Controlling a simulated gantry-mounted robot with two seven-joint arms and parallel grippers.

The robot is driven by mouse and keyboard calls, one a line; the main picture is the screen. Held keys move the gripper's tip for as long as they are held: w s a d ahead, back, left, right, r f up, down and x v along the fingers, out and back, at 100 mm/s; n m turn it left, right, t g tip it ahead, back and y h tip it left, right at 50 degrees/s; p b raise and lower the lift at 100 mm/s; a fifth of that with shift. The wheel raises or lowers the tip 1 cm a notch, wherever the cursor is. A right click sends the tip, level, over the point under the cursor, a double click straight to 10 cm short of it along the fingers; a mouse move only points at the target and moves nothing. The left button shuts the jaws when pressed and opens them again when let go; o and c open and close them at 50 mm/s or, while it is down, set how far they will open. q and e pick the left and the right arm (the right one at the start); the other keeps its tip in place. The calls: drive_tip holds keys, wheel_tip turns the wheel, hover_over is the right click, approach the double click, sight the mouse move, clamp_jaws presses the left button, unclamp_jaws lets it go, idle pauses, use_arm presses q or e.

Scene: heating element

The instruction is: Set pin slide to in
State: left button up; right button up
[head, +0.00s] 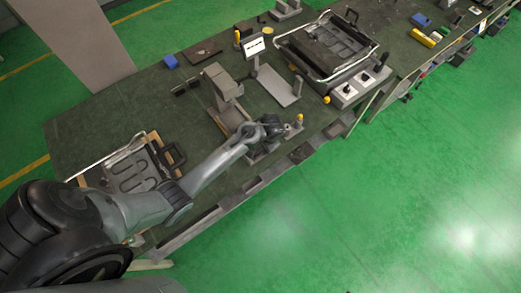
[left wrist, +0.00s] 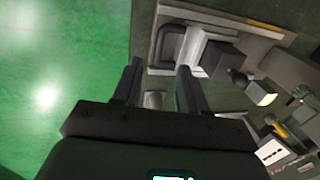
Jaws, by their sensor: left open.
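My left gripper (head: 277,128) is over the front edge of the workbench, beside a small grey fixture with a yellow-tipped post (head: 299,120). In the left wrist view the two dark fingers of my left gripper (left wrist: 158,78) are apart, with nothing seen held between them. A dark frame with a silver block (left wrist: 190,46) lies just beyond the right finger. A grey block and a dark round knob (left wrist: 238,78) sit farther right. I cannot tell for certain which part is the pin slide; my gripper and arm hide part of the fixture. My right gripper is not in view.
A grey upright press (head: 222,84) and a stand with a white screen (head: 255,47) are behind the gripper. A metal-framed tray (head: 330,48) lies to the right, another (head: 130,168) to the left. The green floor in front is clear.

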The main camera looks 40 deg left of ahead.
sight(260, 154)
use_arm(q)
drive_tip(key=f, duration=0.3)
drive_tip(key=a+f+b, duration=0.1)
drive_tip(key=f, duration=0.2)
drive_tip(key=a+f, duration=0.1)
drive_tip(key=f, duration=0.2)
drive_tip(key=shift+w+f, duration=0.1)
drive_tip(key=shift+f, duration=0.25)
clamp_jaws()
